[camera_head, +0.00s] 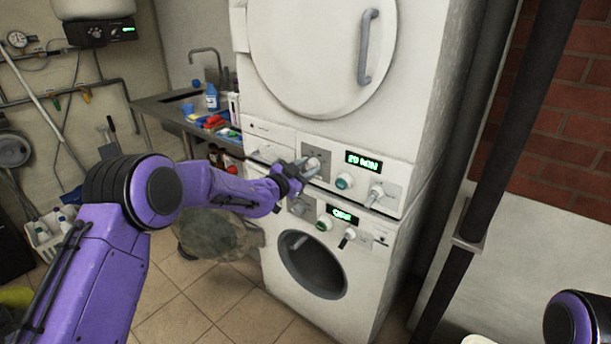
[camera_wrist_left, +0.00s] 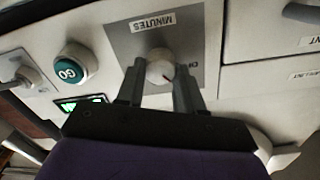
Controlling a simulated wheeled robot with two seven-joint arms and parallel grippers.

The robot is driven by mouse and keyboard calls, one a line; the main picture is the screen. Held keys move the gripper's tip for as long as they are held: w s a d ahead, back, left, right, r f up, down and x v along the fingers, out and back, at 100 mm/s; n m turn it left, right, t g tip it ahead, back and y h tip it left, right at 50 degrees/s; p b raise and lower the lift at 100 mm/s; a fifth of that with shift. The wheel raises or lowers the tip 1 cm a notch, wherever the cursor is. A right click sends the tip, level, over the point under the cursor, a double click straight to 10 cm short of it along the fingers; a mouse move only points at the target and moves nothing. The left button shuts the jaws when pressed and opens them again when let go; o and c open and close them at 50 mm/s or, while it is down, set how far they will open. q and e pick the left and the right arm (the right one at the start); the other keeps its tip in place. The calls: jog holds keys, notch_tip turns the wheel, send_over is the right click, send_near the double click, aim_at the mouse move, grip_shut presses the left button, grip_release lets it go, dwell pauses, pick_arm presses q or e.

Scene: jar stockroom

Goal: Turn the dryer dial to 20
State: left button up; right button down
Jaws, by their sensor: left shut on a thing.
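The dryer (camera_head: 300,130) is the upper white machine, with its round door above the control panel. Its dial (camera_wrist_left: 160,69) is a pale round knob under a MINUTES label, on a grey plate. My left gripper (camera_wrist_left: 157,75) is shut on the dial, one dark finger on each side. In the head view the left gripper (camera_head: 303,168) reaches the panel from the left and partly hides the dial. The green dryer display (camera_head: 364,161) seems to read 20 MIN. Part of a second label shows beside the dial, mostly hidden by a finger. My right gripper is out of view.
A green GO button (camera_wrist_left: 74,65) and a lever (camera_head: 374,196) are on the same panel. A washer (camera_head: 330,300) with its own display stands below. A sink counter (camera_head: 165,105) with bottles is at the left. A dark pipe (camera_head: 480,190) runs at the right.

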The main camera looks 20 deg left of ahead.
pick_arm(q)
jog(key=shift+f+m+b, duration=0.1)
jog(key=shift+m+b, duration=0.7)
jog(key=shift+m, duration=0.3)
jog(key=o, duration=1)
jog(key=shift+o, duration=0.2)
jog(key=b+v, duration=0.2)
jog(key=v, duration=0.8)
jog(key=shift+s, duration=0.25)
jog(key=shift+a, duration=0.1)
